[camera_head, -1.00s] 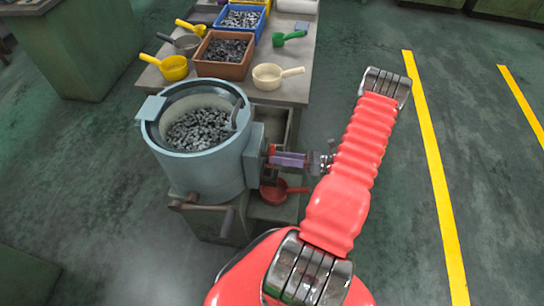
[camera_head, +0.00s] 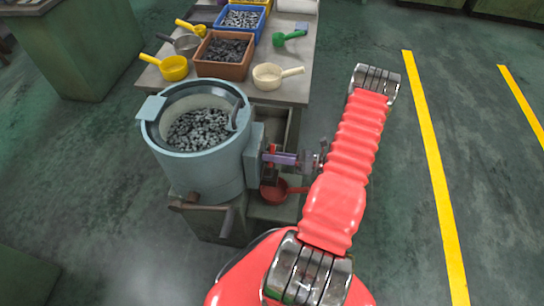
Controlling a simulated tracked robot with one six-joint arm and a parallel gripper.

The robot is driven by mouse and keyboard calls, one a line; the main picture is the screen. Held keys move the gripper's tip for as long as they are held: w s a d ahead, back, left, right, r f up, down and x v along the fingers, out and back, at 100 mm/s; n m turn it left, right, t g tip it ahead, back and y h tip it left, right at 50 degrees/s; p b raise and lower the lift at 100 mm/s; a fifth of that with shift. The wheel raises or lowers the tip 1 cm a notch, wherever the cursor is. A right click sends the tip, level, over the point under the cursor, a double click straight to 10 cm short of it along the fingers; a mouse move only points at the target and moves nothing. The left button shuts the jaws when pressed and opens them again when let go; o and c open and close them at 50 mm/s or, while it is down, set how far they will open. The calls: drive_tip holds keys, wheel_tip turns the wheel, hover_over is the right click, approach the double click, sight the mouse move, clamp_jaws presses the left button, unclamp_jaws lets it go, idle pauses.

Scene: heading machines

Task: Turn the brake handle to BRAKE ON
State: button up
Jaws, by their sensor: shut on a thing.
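The brake handle (camera_head: 271,150) is a small reddish part on the right side of the blue-grey drum machine (camera_head: 203,165). My gripper (camera_head: 277,159) reaches it from the right, with purple jaws lying level against the machine's side housing. The jaws are shut on the handle, which they mostly hide. A dark part (camera_head: 270,176) shows just below the jaws. Any BRAKE ON marking is too small to read or is hidden.
A red scoop (camera_head: 273,191) lies on a shelf just below my gripper. The bench behind holds a brown bin (camera_head: 223,55), a blue bin (camera_head: 242,22) and several scoops. The floor to the right, with yellow lines, is clear.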

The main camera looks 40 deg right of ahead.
clamp_jaws()
drive_tip(key=shift+n, duration=0.5)
drive_tip(key=n, duration=0.5)
drive_tip(key=shift+d+f, duration=0.1)
drive_tip(key=shift+d, duration=0.05)
drive_tip(key=n, duration=0.7)
drive_tip(key=o, duration=0.8)
unclamp_jaws()
drive_tip(key=shift+c, duration=0.2)
